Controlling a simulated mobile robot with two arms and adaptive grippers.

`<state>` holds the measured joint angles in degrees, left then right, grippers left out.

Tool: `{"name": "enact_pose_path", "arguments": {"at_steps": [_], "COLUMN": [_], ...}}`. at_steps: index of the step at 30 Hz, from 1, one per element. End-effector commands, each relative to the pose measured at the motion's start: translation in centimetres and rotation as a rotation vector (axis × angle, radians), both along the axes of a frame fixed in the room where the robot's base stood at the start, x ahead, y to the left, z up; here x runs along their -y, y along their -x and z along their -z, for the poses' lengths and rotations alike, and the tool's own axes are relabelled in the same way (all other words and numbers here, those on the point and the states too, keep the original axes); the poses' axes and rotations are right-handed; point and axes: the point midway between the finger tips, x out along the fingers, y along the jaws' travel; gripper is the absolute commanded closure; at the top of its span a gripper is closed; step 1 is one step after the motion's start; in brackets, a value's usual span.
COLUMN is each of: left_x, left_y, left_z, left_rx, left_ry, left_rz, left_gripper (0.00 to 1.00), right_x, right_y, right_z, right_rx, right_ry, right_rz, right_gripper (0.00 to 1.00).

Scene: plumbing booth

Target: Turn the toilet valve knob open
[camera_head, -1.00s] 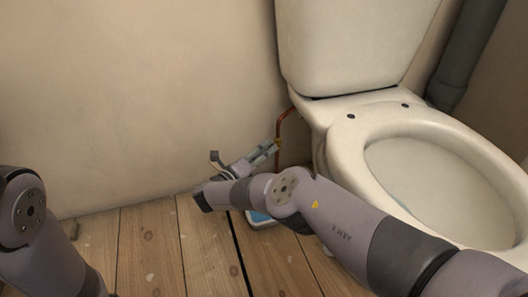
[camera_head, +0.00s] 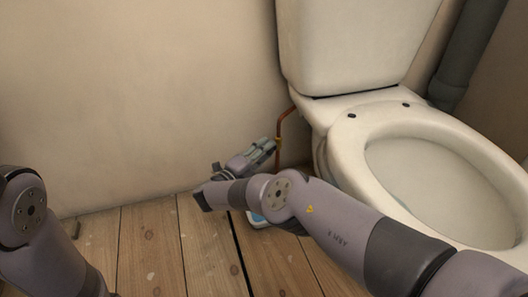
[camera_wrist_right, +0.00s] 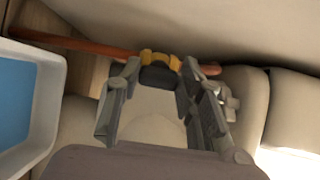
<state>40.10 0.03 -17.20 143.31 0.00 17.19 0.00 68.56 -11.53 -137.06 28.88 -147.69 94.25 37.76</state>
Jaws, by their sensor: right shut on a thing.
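The toilet valve is a yellow brass fitting (camera_wrist_right: 160,58) on a copper pipe (camera_wrist_right: 75,42), with a dark round knob (camera_wrist_right: 158,76) facing my right wrist camera. My right gripper (camera_wrist_right: 160,70) has its two fingertips on either side of the knob and is shut on it. In the head view, my right gripper (camera_head: 268,147) reaches the copper pipe (camera_head: 283,125) beside the toilet, and it hides most of the valve there. My left gripper is out of view; only part of the left arm shows at the left edge.
The white toilet (camera_head: 335,150) stands close to the right of the valve, with my right arm crossing in front. A white tray with a blue inside (camera_wrist_right: 28,95) lies on the floor below the pipe. The beige wall (camera_head: 150,100) is just behind; floorboards on the left are mostly clear.

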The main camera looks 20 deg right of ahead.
Motion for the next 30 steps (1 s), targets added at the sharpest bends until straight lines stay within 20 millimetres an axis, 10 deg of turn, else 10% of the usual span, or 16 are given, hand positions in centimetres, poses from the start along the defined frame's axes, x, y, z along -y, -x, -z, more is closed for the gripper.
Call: {"name": "enact_pose_path", "arguments": {"at_steps": [11, 12, 30], "left_x": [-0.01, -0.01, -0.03], "left_y": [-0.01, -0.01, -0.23], "left_z": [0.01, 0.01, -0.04], "left_rx": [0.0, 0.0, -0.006], "left_ry": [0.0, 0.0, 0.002], "left_rz": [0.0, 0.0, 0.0], "left_gripper": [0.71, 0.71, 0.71], "right_x": [0.01, 0.02, -0.11], "right_y": [-0.13, -0.13, 0.04], "right_z": [-0.06, -0.06, 0.01], "right_rx": [-0.004, -0.004, -0.004], "right_ry": [0.004, 0.004, 0.003], "right_rz": [-0.004, -0.004, -0.002], "right_gripper": [0.93, 0.65, 0.45]}}
